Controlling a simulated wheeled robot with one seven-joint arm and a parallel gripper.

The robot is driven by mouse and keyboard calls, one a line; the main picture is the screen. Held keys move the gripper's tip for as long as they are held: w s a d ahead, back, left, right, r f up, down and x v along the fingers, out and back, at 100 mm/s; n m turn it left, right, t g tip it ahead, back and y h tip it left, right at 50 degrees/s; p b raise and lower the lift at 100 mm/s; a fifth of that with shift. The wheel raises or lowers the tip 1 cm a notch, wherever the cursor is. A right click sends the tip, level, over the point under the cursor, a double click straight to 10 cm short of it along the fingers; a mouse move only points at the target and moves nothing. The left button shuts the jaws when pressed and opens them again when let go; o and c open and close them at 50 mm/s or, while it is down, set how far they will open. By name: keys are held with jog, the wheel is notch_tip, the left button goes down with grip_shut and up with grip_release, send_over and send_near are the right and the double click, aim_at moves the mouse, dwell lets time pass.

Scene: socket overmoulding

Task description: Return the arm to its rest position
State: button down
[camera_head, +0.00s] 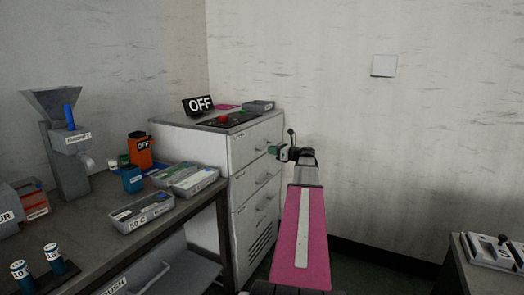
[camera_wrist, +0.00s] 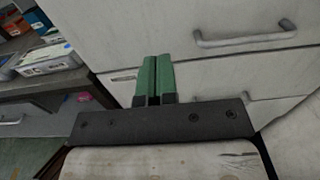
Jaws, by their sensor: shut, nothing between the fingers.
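My arm with its pink link reaches forward in the head view. My gripper (camera_head: 277,150) is at its far end, in front of the right side of the white drawer cabinet (camera_head: 240,150). In the wrist view my gripper (camera_wrist: 153,75) shows two green fingers side by side, shut with nothing between them. The cabinet's pale drawer fronts (camera_wrist: 200,60) and handles lie beyond the fingers. The fingers appear apart from the handles, though the exact gap is hard to tell.
A workbench (camera_head: 95,225) on the left holds a grey hopper machine (camera_head: 68,150), trays (camera_head: 143,212) and small containers. An OFF sign (camera_head: 198,105) and a red button (camera_head: 222,119) are on the cabinet top. Another table (camera_head: 462,262) stands at right. Open floor lies between.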

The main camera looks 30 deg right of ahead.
jog(key=shift+s+d, duration=0.15)
jog(key=shift+s, duration=0.05)
jog(key=s+a+f+n+g+h, duration=0.1)
jog(key=s+a+f+n+g, duration=0.2)
jog(key=a+f, duration=0.5)
jog(key=s+a+f+n+g+h, duration=0.1)
jog(key=a+f+n+g, duration=0.2)
jog(key=a+f+n, duration=0.5)
jog(key=s+a+f+n+g+h, duration=0.1)
jog(key=s+a+f+n+g, duration=0.3)
jog(key=a, duration=0.6)
jog(key=s+a+f+n+g+h, duration=0.4)
jog(key=s+a+f+n+h, duration=0.3)
jog(key=s+a+f+n, duration=0.5)
jog(key=shift+s+a+f+n+g+h, duration=0.25)
jog(key=shift+s+n, duration=0.65)
jog(key=shift+s, duration=0.8)
